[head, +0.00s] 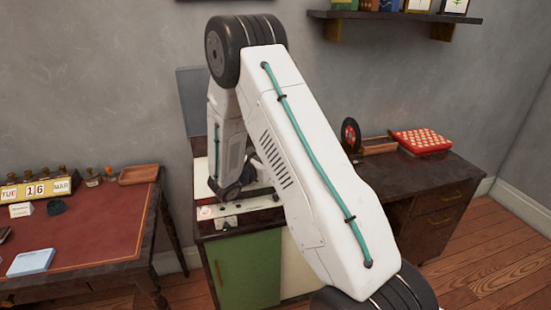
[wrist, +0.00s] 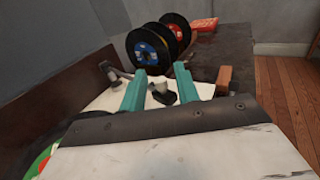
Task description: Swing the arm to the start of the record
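My gripper (wrist: 160,78) shows in the wrist view as two teal fingers. They stand apart with a clear gap and hold nothing that I can see. A small black and silver part (wrist: 162,93) of the record player shows between them; I cannot tell whether they touch it. A grey metal piece (wrist: 115,72), perhaps part of the tonearm, lies left of the fingers. The record (wrist: 42,160), with a green and white label, shows at the lower left, mostly hidden by my gripper body. In the head view my arm hides most of the record player (head: 228,222).
The player stands on a green-doored cabinet (head: 245,270). Upright records (wrist: 150,52) and a red patterned box (head: 420,142) stand on the dark desk (head: 440,175) to the right. A red-topped desk (head: 90,225) is at left. A wall shelf (head: 395,16) is above.

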